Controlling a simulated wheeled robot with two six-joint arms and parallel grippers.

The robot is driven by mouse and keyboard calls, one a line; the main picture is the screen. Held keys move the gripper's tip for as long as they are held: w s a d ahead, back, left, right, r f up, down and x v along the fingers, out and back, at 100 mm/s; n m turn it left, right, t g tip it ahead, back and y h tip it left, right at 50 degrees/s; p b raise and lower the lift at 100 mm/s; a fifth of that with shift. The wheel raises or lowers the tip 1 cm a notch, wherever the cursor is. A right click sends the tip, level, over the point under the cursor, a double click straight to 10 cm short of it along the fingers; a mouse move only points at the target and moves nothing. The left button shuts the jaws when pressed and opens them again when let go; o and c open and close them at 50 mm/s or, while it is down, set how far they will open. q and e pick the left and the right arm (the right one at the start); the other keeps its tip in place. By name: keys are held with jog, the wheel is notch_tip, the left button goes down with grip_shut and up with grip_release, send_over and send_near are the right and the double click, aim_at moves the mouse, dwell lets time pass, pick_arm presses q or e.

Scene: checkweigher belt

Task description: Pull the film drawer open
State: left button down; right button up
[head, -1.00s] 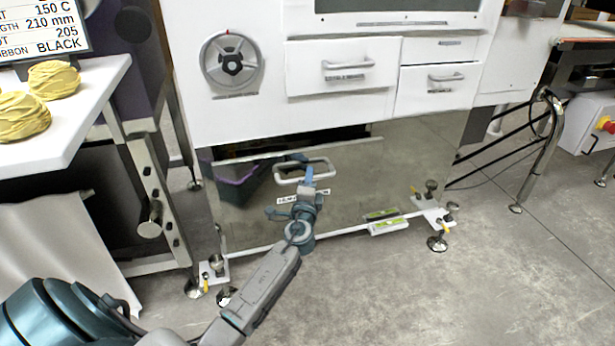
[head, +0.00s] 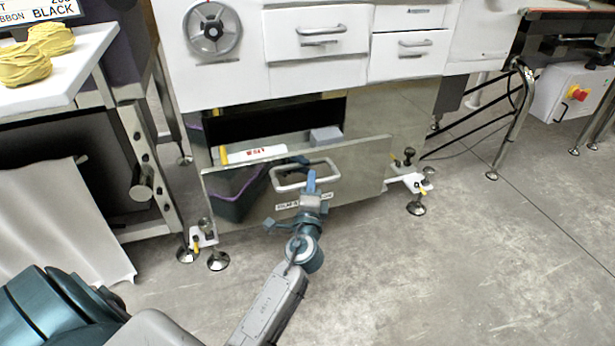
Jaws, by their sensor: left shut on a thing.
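The film drawer (head: 356,168) is the low, wide drawer with a mirror-like steel front under the white machine. It stands partly pulled out, and its inside shows behind the front's top edge. Its pale loop handle (head: 290,185) sits on the front, above a small label. My left gripper (head: 311,182) is at the handle and shut on its lower bar. The fingers partly hide the handle and the label. Inside the drawer lie a white roll or box with red lettering (head: 254,154) and a grey block (head: 326,136). My right gripper is not in view.
The white machine above has smaller drawers (head: 316,45) and a round handwheel (head: 212,30). Levelling feet (head: 417,207) stand at both lower corners. A white table (head: 60,75) with yellow bundles is at the left. The grey floor (head: 450,280) is clear in front and right.

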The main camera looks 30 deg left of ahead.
pick_arm(q)
jog(key=shift+s+d, duration=0.2)
jog(key=c, duration=1.4)
grip_release()
jog(key=b+v, duration=0.1)
jog(key=v, duration=0.9)
jog(key=shift+s+d, duration=0.2)
jog(key=shift+s, duration=0.15)
jog(key=shift+f, duration=0.1)
